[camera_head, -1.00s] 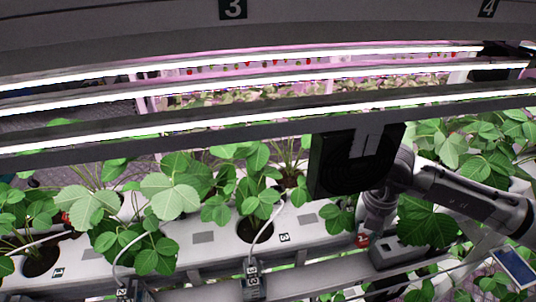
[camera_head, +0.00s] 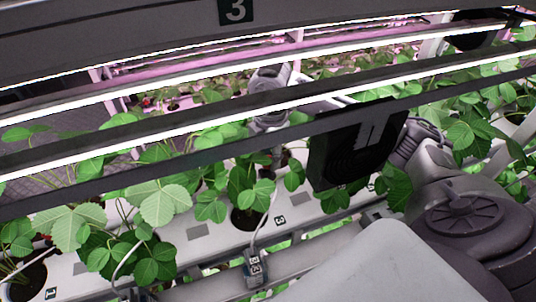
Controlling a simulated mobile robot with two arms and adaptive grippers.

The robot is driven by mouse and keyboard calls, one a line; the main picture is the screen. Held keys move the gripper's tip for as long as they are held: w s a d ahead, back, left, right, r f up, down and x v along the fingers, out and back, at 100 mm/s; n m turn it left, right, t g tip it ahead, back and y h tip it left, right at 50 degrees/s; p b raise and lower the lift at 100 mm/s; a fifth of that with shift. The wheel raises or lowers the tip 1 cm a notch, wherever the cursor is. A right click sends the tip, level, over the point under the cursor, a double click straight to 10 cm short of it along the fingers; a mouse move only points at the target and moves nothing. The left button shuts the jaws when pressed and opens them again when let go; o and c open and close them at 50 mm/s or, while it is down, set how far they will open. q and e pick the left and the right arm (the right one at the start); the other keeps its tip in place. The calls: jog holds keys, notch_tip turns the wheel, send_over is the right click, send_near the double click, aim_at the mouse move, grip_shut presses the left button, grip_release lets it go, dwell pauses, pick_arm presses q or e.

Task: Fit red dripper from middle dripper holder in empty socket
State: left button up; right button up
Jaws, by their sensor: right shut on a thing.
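My right gripper (camera_head: 277,160) is down behind the lowest light bar, among the leaves over the far part of the white planting trough (camera_head: 215,255). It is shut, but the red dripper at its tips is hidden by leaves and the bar. A dripper holder (camera_head: 255,268) on the front rail has a thin pale tube running up to the plant hole (camera_head: 245,218) marked 3. I cannot tell which socket is empty. My left gripper is not in view.
Bright light bars (camera_head: 180,130) cross above the trough. A black box (camera_head: 352,148) hangs from the lowest bar, close to my right arm. Strawberry leaves (camera_head: 165,203) crowd the trough. My own arm links fill the lower right.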

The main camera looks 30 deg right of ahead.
jog(key=shift+w+a+f, duration=0.15)
jog(key=shift+a, duration=0.15)
jog(key=shift+d+f, duration=0.15)
jog(key=shift+d, duration=0.05)
jog(key=shift+f+b, duration=0.7)
jog(key=shift+b, duration=0.05)
dwell(1.5)
jog(key=shift+f, duration=0.25)
jog(key=o, duration=0.8)
jog(key=shift+r, duration=0.1)
jog(key=shift+o, duration=0.3)
jog(key=o, duration=0.4)
jog(key=shift+c, duration=0.2)
